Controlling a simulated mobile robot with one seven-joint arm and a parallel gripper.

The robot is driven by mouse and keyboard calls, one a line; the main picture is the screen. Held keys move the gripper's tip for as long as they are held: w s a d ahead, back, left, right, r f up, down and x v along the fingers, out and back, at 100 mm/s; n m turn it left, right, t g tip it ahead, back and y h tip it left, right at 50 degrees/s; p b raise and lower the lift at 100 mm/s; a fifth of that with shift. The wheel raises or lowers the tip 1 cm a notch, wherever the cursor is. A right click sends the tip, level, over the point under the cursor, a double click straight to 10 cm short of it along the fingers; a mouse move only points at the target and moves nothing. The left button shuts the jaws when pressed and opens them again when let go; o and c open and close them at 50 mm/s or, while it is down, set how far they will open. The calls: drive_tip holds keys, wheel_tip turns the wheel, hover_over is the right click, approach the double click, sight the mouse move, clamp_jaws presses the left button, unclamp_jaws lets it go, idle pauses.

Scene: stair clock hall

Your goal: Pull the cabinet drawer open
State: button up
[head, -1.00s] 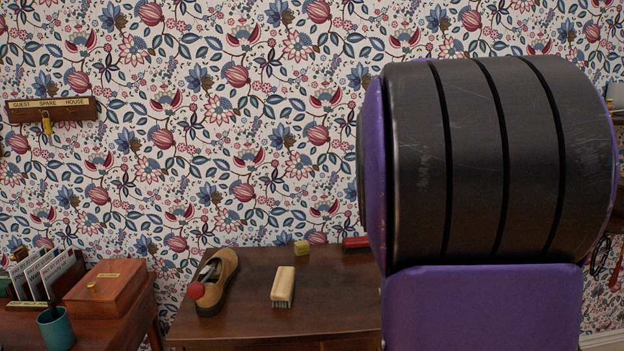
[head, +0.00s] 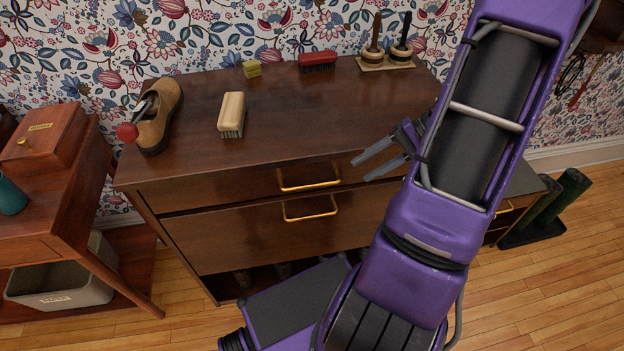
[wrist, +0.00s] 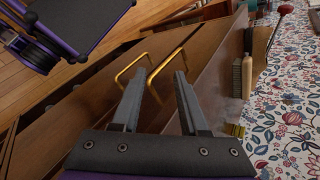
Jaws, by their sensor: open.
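The dark wooden cabinet (head: 290,110) stands against the wall. Its shallow upper drawer (head: 225,190) has a brass bar handle (head: 309,187), and the taller front below (head: 230,240) has a similar handle (head: 310,217). Both fronts look shut. My gripper (head: 361,169) is open and empty, in front of the cabinet and right of the upper handle, its fingers pointing left. In the wrist view, the upper handle (wrist: 182,50) and lower handle (wrist: 118,76) show beyond my fingertips (wrist: 160,75). I see no contact with either handle.
On the cabinet top are a shoe (head: 158,115), a pale brush (head: 232,113), a yellow block (head: 251,69), a red brush (head: 317,61) and two handled brushes (head: 387,50). A side table (head: 60,230) stands at left. A lower unit (head: 520,185) and boots (head: 560,200) are at right.

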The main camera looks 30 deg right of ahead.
sight(319, 185)
drive_tip(key=s+d+f+m+t+y, duration=0.3)
drive_tip(key=d+f+m+t, duration=0.1)
drive_tip(key=f+t, duration=0.2)
drive_tip(key=b+x, duration=0.1)
drive_tip(key=x, duration=1.6)
drive_tip(key=shift+a+r, duration=0.1)
drive_tip(key=shift+a, duration=0.2)
clamp_jaws()
idle(0.5)
